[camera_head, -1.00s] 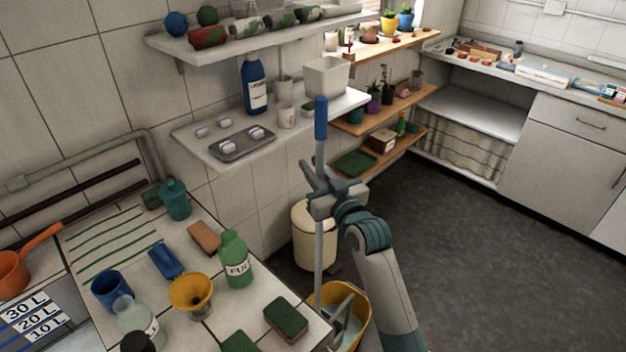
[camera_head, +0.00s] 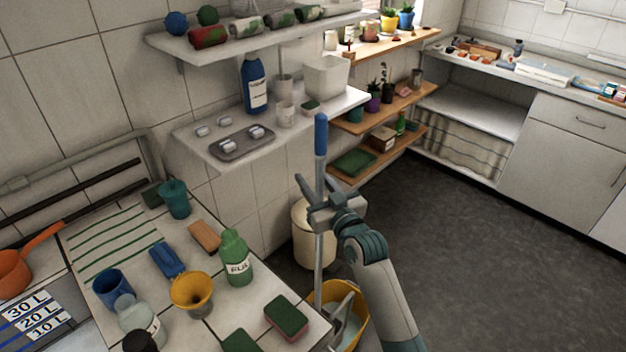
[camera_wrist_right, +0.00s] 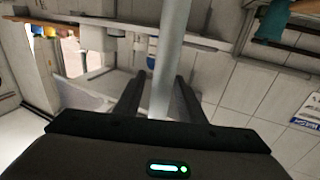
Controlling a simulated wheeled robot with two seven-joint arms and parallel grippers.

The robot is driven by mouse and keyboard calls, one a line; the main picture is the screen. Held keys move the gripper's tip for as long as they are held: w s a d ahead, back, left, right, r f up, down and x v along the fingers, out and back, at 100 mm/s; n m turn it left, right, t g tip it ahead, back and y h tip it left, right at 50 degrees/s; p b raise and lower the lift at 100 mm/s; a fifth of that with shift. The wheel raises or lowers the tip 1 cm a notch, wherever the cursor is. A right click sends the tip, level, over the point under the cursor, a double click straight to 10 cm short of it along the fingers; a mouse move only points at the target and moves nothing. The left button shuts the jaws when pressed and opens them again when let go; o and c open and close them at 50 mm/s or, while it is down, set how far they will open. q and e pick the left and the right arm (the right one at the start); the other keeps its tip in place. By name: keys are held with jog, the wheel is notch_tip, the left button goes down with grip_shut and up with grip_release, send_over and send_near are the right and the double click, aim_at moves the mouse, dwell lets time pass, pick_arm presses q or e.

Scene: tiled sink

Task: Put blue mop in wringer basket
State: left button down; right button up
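The blue mop shows as a grey pole with a blue grip end (camera_head: 320,136), standing nearly upright. Its lower end drops behind the counter edge beside or into the yellow bucket (camera_head: 361,322); the mop head is hidden. A grey piece, seemingly the wringer basket (camera_head: 341,312), shows in the bucket's mouth. My right gripper (camera_head: 316,188) is around the pole below the blue grip. In the right wrist view the pole (camera_wrist_right: 168,60) stands between the two fingers with gaps at both sides, so the gripper is open. My left gripper is out of view.
The tiled counter (camera_head: 215,323) at lower left holds a green bottle (camera_head: 236,262), a yellow funnel (camera_head: 192,292), a blue cup (camera_head: 112,287) and sponges (camera_head: 286,318). A cream bin (camera_head: 303,230) stands behind the pole. Wall shelves (camera_head: 230,150) are close behind. The floor (camera_head: 480,260) at right is clear.

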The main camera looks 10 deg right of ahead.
jog(key=shift+r, duration=0.1)
